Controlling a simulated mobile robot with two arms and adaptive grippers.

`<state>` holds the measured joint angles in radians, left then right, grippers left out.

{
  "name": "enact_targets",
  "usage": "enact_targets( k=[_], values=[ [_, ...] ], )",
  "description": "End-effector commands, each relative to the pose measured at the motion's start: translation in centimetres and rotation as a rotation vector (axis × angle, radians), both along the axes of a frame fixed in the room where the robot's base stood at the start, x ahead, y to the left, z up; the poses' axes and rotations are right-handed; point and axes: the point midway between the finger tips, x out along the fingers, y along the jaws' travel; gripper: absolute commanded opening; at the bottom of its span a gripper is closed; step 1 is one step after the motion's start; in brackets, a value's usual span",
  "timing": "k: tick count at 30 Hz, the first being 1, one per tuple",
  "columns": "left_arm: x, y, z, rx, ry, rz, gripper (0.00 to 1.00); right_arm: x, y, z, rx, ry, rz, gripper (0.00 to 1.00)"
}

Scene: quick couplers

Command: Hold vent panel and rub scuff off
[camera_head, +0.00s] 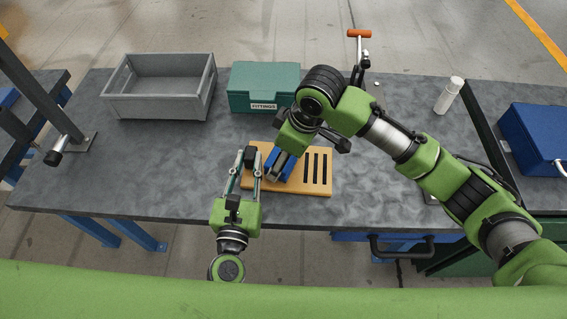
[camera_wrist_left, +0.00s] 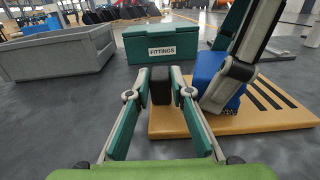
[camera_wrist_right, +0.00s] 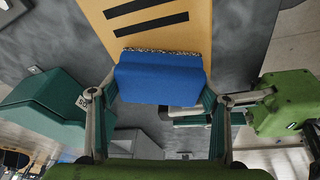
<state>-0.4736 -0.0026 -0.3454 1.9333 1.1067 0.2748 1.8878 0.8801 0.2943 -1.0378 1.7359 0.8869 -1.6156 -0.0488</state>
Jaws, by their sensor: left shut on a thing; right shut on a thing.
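The orange-tan vent panel (camera_head: 291,188) with black slots lies on the grey bench; its slotted end shows in the right wrist view (camera_wrist_right: 194,38). My left gripper (camera_head: 249,163) is shut on a black block (camera_wrist_left: 160,86) at the panel's left end. My right gripper (camera_wrist_right: 159,92) is shut on a blue rubbing block (camera_wrist_right: 160,78) with a speckled edge. The block is at the panel's surface, left of the slots; I cannot tell how firmly it touches. No scuff can be made out; the block and gripper cover part of the panel.
A grey open bin (camera_head: 160,105) and a teal box marked FITTINGS (camera_head: 264,86) stand behind the panel. A white bottle (camera_head: 448,95) stands to the right, and an orange-handled clamp (camera_head: 359,50) is at the back edge. The bench left of the panel is clear.

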Motion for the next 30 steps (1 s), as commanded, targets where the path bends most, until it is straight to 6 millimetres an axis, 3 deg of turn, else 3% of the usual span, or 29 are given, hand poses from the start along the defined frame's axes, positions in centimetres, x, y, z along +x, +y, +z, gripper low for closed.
enact_targets(
  k=[30],
  values=[
    [0.02, 0.00, 0.08, -0.001, -0.001, 0.000, 0.00, 0.01, 0.01, -0.57, 0.001, 0.000, 0.000, 0.40]
  ],
)
